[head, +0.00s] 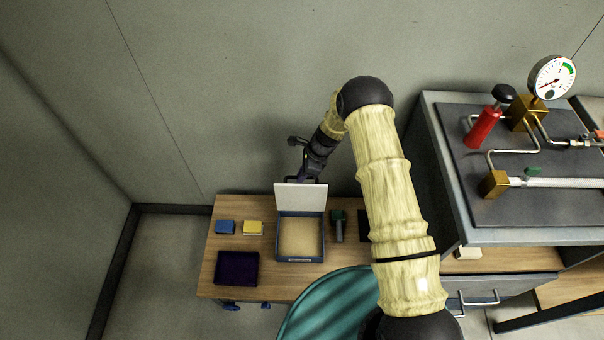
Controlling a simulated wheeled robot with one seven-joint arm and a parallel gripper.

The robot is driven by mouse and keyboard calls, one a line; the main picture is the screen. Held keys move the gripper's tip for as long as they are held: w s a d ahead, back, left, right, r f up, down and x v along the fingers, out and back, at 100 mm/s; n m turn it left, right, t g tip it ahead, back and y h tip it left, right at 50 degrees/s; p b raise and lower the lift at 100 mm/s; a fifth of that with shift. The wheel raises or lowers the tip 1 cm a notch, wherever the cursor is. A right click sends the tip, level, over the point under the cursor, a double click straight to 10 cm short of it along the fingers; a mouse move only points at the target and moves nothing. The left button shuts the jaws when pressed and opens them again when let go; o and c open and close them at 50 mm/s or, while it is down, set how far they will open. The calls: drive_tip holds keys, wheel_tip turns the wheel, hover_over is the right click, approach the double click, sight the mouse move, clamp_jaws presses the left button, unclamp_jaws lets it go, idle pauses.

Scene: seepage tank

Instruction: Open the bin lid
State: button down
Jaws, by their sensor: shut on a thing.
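The bin (301,257) is a blue-grey box with sandy contents, standing on the wooden table. Its white lid (300,197) is raised and stands about upright along the bin's back edge, so the inside shows. My gripper (309,180) is behind and above the lid, at the lid's top edge. Its fingertips are small and dark here, and the lid partly hides them. It is shut on the lid's top edge, as far as I can see.
A blue block (225,227), a yellow block (253,228) and a dark purple tray (238,268) are left of the bin. A green-handled tool (338,225) lies close on its right. A teal round thing (330,305) is in front. The bench with the gauge (552,78) stands right.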

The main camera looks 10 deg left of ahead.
drive_tip(key=shift+s+f, duration=0.3)
drive_tip(key=c, duration=1.5)
unclamp_jaws()
drive_tip(key=shift+w, duration=0.1)
drive_tip(key=shift+r, duration=0.1)
drive_tip(key=shift+w+r, duration=0.1)
drive_tip(key=shift+r, duration=0.05)
drive_tip(key=shift+d+r, duration=0.15)
drive_tip(key=shift+r, duration=0.15)
drive_tip(key=p+v, duration=0.1)
drive_tip(key=v, duration=1.5)
drive_tip(key=shift+d+r+p, duration=0.15)
drive_tip(key=shift+r+p, duration=0.05)
drive_tip(key=shift+p, duration=0.15)
